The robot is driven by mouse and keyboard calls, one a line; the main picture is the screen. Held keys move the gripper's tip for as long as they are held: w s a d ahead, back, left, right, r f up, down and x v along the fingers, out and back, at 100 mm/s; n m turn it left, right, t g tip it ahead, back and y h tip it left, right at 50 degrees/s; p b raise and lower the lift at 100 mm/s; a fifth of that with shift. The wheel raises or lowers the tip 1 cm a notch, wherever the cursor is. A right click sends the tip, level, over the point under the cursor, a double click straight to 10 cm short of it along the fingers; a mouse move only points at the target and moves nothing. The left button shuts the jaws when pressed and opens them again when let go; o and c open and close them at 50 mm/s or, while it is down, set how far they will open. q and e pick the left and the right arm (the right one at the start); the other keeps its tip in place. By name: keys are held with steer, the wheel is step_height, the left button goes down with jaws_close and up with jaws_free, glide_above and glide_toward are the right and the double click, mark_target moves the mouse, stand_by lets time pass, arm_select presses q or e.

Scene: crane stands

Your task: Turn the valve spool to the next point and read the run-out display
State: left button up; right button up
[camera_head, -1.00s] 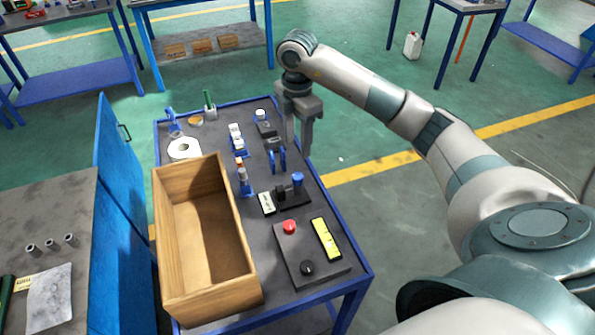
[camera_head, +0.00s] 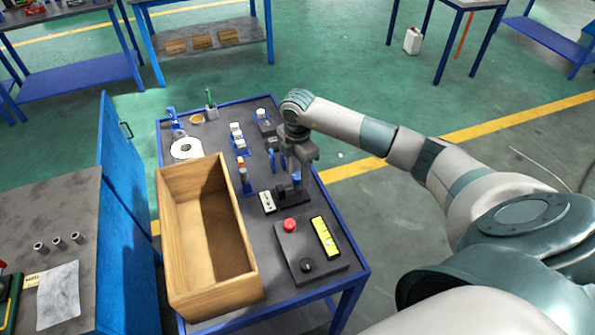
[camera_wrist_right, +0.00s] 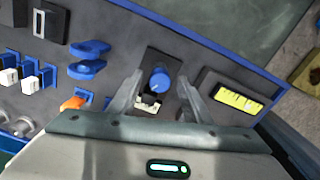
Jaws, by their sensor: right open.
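A dark block (camera_head: 295,197) with an upright blue knob (camera_head: 297,177) stands on the bench; this looks like the spool fixture. A small pale panel (camera_head: 267,202), perhaps the display, lies left of it; its reading is too small to make out. My right gripper (camera_head: 292,172) is directly over the block and partly hides the knob. In the right wrist view, the open fingers (camera_wrist_right: 158,95) stand on either side of the blue knob (camera_wrist_right: 159,80), with gaps and nothing held. Whether they reach down to its height I cannot tell. My left gripper is not in view.
A wooden box (camera_head: 248,270) takes up the bench's left side. Blue uprights (camera_head: 272,160) and small white-topped parts (camera_head: 237,133) stand behind the block.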

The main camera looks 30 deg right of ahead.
steer(key=c, duration=1.1)
steer(key=shift+o, duration=0.2)
